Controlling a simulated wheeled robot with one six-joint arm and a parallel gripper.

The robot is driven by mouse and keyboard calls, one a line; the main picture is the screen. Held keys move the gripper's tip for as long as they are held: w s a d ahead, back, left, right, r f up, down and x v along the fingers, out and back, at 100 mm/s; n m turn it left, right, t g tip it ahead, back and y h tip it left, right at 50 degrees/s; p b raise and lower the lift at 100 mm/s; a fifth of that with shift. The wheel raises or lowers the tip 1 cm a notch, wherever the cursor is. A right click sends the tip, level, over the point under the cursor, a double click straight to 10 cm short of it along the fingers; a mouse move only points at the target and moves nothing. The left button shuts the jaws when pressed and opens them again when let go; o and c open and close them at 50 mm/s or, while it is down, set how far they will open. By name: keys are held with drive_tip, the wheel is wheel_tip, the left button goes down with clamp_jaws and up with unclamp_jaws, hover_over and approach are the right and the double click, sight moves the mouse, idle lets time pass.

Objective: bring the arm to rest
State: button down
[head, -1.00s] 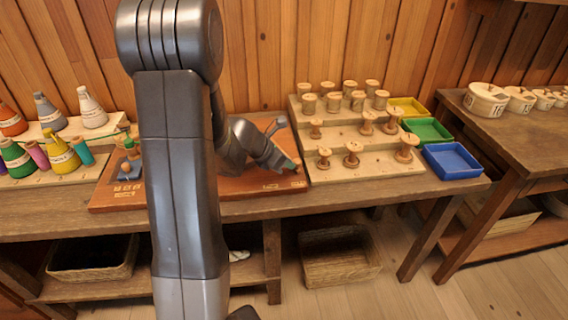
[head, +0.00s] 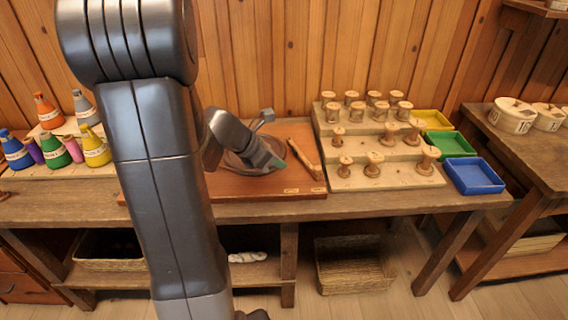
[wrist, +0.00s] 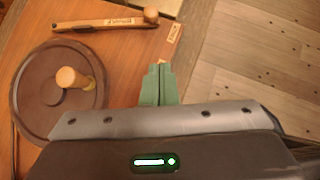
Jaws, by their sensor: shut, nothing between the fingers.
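A dark round disc with a wooden peg (wrist: 62,92) lies beside the gripper on the board. A wooden-handled tool (wrist: 105,23) lies near it. My arm hides the left part of the board in the head view.
A stepped wooden rack (head: 385,183) of turned spools stands right of the board. Yellow, green and blue trays (head: 472,188) stand beside it. Coloured cone bottles (head: 93,150) stand at left. Another table with white tubs (head: 511,117) is at right. Baskets (head: 352,275) are below.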

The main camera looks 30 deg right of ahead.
idle(0.3)
drive_tip(key=b, duration=0.2)
approach(317, 176)
drive_tip(key=shift+s+a+f, duration=0.1)
drive_tip(key=shift+a+f, duration=0.15)
drive_tip(key=shift+f, duration=0.3)
drive_tip(key=shift+s+a+f, duration=0.1)
drive_tip(key=shift+a+f, duration=0.2)
drive_tip(key=shift+f, duration=0.25)
drive_tip(key=d, duration=0.3)
drive_tip(key=shift+d+f, duration=0.1)
drive_tip(key=shift+f, duration=0.3)
drive_tip(key=shift+w+d, duration=0.1)
drive_tip(key=shift+d, duration=0.35)
drive_tip(key=shift+a+r, duration=0.1)
